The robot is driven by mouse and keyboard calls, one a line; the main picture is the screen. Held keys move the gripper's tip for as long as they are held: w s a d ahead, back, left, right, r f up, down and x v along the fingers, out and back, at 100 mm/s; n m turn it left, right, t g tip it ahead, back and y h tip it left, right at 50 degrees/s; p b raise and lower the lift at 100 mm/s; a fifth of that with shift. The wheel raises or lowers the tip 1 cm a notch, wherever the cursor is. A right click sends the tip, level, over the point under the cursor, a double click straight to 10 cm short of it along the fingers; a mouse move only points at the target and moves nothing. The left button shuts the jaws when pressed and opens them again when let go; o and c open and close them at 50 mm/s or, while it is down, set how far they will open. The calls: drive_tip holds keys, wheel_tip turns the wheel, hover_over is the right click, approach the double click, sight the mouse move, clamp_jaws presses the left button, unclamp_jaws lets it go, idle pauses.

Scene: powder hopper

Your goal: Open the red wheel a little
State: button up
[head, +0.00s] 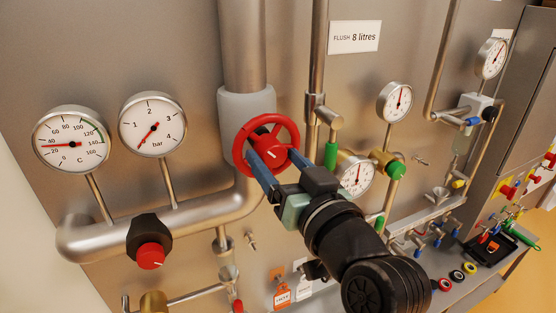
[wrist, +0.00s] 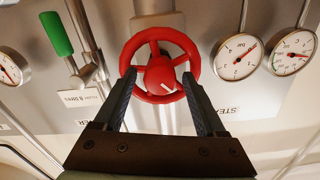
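The red wheel (head: 239,146) is a round spoked handwheel with a red hub, mounted on a white-sleeved vertical pipe in the head view. It also shows in the wrist view (wrist: 160,34), with a small white mark on its hub. My gripper (head: 271,155) is at the wheel, its two blue-grey fingers spread apart. In the wrist view my gripper (wrist: 159,76) has one fingertip on each side of the hub, overlapping the lower left and lower right of the rim. A gap shows between each fingertip and the hub. I cannot tell whether the fingers touch the rim.
A temperature gauge (head: 72,140) and a bar gauge (head: 152,125) stand at left above a horizontal pipe with a black-and-red knob (head: 150,255). A green-handled valve (head: 331,154) and another gauge (head: 356,175) are close on the right. An orange tag (head: 282,294) hangs below.

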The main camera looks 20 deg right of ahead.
idle(0.3)
drive_tip(key=shift+s+f, duration=0.1)
drive_tip(key=shift+s, duration=0.2)
drive_tip(key=shift+s+d+b, duration=0.2)
drive_tip(key=shift+s+b, duration=0.95)
drive_tip(key=shift+s, duration=5.05)
drive_tip(key=w+a+r+n+t, duration=0.1)
drive_tip(key=w+a+r+t, duration=0.2)
drive_tip(key=a+r, duration=0.3)
drive_tip(key=w+a+r+t, duration=0.2)
drive_tip(key=a+r, duration=0.1)
drive_tip(key=r, duration=0.6)
drive_tip(key=s+a+r+t, duration=0.1)
drive_tip(key=a+r, duration=0.1)
drive_tip(key=r, duration=0.1)
drive_tip(key=s+a+r+t, duration=0.1)
drive_tip(key=a+r+t, duration=0.1)
drive_tip(key=a+r, duration=0.1)
drive_tip(key=s+a+r+n+t, duration=0.1)
drive_tip(key=s+a+r, duration=0.1)
drive_tip(key=r, duration=0.1)
drive_tip(key=shift+a+r+h, duration=0.3)
drive_tip(key=shift+r, duration=0.05)
